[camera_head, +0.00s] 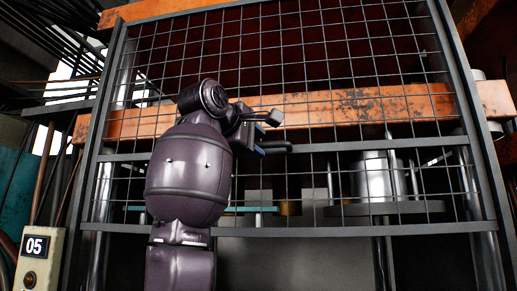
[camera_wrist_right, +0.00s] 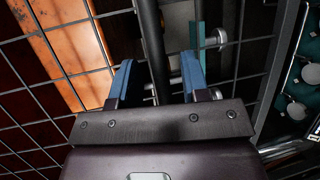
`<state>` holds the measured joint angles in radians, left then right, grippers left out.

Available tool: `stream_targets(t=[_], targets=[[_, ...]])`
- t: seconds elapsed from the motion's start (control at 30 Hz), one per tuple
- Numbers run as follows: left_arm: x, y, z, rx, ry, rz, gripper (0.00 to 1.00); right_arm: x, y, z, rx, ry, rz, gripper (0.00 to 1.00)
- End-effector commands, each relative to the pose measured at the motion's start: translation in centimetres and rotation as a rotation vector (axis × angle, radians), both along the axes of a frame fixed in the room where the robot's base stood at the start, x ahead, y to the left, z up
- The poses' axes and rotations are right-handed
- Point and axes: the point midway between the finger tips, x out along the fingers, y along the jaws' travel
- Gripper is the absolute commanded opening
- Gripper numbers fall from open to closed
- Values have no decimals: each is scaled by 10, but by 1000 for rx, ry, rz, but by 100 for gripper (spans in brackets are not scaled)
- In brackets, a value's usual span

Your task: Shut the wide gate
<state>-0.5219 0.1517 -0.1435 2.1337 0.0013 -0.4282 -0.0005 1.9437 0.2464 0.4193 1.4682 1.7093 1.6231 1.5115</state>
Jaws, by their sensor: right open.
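The wide gate (camera_head: 345,231) is a dark frame with wire mesh, upright in front of an orange-beamed machine in the head view. Its mesh also shows in the right wrist view (camera_wrist_right: 52,47). My right gripper (camera_head: 264,134) is at the middle of the gate, left of centre, close to the mesh. In the wrist view its two blue fingers (camera_wrist_right: 157,75) are apart. A dark bar (camera_wrist_right: 152,45) runs between them, and I cannot tell if either finger touches it. My right forearm hides part of the gate's left half. My left gripper is not in view.
A worn orange beam (camera_head: 350,107) crosses behind the mesh. A metal cylinder (camera_head: 375,178) stands behind the gate's lower right. A pale box marked 05 (camera_head: 38,258) stands at lower left. Dark cables (camera_head: 50,40) hang at upper left.

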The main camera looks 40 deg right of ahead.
Motion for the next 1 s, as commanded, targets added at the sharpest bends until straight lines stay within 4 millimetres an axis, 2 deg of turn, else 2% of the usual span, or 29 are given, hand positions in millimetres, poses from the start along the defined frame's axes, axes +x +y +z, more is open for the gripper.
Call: stream_targets(t=[0.2,0.53,0.8,1.0], targets=[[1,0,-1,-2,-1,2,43,5,-16,-3,1,1,-1,42],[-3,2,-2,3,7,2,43,5,-18,-3,0,0,0,42],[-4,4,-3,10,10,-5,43,5,-18,-3,0,0,0,1],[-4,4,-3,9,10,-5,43,5,-18,-3,0,0,0,0]])
